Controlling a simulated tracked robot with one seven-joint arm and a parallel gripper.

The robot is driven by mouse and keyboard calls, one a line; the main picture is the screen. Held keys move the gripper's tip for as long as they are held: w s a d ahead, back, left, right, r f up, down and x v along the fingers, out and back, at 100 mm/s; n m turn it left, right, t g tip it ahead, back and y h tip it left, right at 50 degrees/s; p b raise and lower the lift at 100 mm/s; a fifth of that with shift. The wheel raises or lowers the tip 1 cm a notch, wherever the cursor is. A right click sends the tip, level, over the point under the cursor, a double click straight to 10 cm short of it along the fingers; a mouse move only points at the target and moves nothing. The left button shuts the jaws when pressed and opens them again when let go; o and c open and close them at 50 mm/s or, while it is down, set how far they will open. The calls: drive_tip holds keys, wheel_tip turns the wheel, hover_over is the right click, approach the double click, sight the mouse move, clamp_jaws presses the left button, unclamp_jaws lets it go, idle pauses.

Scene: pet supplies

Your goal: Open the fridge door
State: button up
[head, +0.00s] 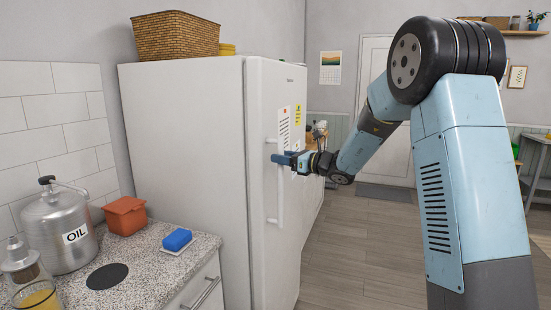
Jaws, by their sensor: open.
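The white fridge (190,150) stands left of centre, its side facing me and its front turned to the right. Its door (262,105) looks shut. A long white vertical handle (281,205) runs down the door, with a short bracket at its top and bottom. My gripper (277,158) reaches in from the right and is at the upper part of the handle, with its blue fingers pointing left. The fingers overlap the handle in the picture. I cannot tell whether they straddle it or touch it.
A wicker basket (176,36) sits on top of the fridge. A speckled counter (150,262) at the lower left holds an oil can (58,228), an orange box (126,215) and a blue sponge (177,239). The wooden floor (345,255) right of the fridge is clear.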

drive_tip(key=shift+w+a, duration=0.2)
drive_tip(key=shift+a, duration=0.2)
drive_tip(key=shift+d+r, duration=0.1)
clamp_jaws()
